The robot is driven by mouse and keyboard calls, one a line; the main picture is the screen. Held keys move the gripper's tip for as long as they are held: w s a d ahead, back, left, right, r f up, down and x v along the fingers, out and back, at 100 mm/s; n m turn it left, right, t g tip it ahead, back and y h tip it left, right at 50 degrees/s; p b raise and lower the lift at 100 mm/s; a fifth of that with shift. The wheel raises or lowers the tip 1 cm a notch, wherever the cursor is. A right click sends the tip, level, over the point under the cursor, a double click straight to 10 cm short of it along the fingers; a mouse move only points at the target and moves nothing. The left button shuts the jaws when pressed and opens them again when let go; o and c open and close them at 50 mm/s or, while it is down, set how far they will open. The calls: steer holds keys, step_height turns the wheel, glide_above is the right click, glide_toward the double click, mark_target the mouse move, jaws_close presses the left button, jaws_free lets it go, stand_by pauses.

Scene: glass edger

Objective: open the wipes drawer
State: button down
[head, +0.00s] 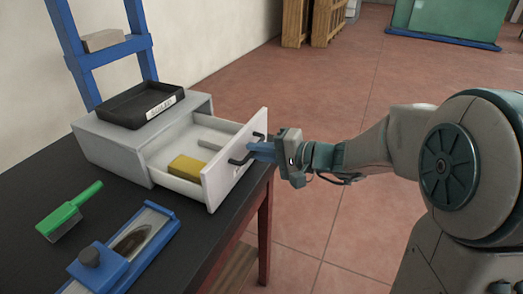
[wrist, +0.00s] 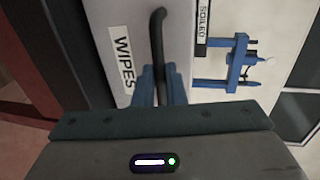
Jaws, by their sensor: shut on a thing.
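The wipes drawer (head: 224,176) is pulled out of its light grey cabinet (head: 113,152) on the dark bench, in the head view. Inside it lie a yellow block (head: 187,168) and a grey bar. My gripper (head: 262,150) is at the drawer front, its blue fingers shut on the dark handle (head: 240,159). In the wrist view the fingers (wrist: 160,90) sit on both sides of the black bar handle (wrist: 157,45), beside the label reading WIPES (wrist: 124,65). The handle's lower part is hidden by my gripper.
A black tray (head: 178,94) with a label sits on top of the cabinet. A green-handled brush (head: 70,210) and a blue fixture (head: 120,250) lie on the bench (head: 55,165) in front. A blue frame (head: 108,50) stands behind.

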steer(key=shift+s+d, duration=0.2)
steer(key=shift+d, duration=0.05)
steer(key=c, duration=1.5)
jaws_free()
steer(key=b+v, duration=0.1)
steer(key=v, duration=1.2)
steer(key=shift+d, duration=0.4)
steer(key=shift+s+r, duration=0.1)
